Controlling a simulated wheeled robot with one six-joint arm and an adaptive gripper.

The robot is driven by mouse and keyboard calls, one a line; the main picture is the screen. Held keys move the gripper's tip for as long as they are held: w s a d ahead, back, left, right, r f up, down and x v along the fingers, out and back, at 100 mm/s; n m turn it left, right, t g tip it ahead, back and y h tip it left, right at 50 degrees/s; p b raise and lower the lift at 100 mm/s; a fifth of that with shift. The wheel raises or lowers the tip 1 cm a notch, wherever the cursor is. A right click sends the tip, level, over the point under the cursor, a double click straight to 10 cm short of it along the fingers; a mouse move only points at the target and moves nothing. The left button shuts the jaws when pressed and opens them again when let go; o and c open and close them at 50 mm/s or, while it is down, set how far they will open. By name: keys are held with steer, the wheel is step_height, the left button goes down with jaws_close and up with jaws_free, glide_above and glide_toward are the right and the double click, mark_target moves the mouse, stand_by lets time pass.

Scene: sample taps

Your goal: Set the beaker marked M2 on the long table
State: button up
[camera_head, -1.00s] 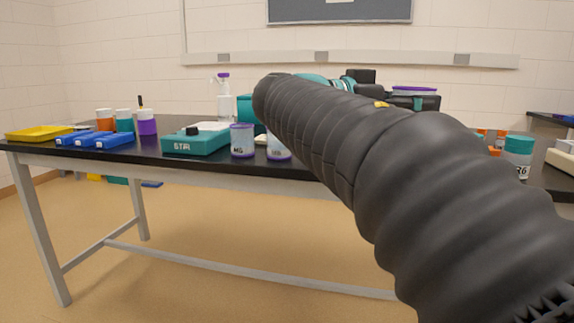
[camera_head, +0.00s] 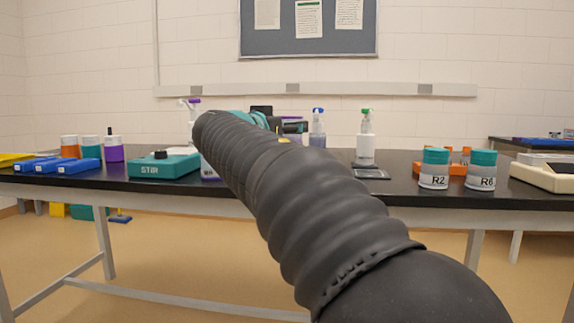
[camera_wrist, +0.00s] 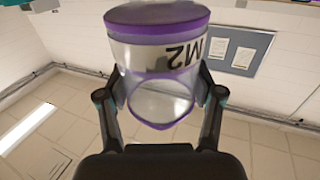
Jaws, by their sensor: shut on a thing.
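The beaker marked M2 (camera_wrist: 158,65) is clear with purple bands at both ends. In the wrist view its M2 lettering appears upside down. My gripper (camera_wrist: 163,100) is shut on the beaker, with one finger on each side of it. The long table (camera_head: 395,187) has a black top and pale frame and spans the head view.
A teal stirrer (camera_head: 163,166), blue racks (camera_head: 77,167) and several coloured-band containers are at left. Bottles (camera_head: 366,140) stand farther back. A bare front strip lies between my arm and R2.

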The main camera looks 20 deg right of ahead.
steer(key=shift+w+d+f, duration=0.6)
steer(key=shift+w+f, duration=0.5)
steer(key=shift+f, duration=0.3)
steer(key=shift+w+d+f, duration=0.6)
steer(key=shift+w+f, duration=0.5)
steer(key=shift+f, duration=0.35)
steer(key=shift+w+d+f, duration=0.6)
steer(key=shift+w+f, duration=0.5)
steer(key=shift+f, duration=0.3)
steer(key=shift+f, duration=0.2)
steer(key=o, duration=1.2)
steer(key=shift+r, duration=0.15)
steer(key=shift+r, duration=0.2)
steer(key=b+v, duration=0.1)
steer(key=v, duration=1.1)
steer(key=shift+f, duration=0.15)
steer(key=shift+f, duration=0.1)
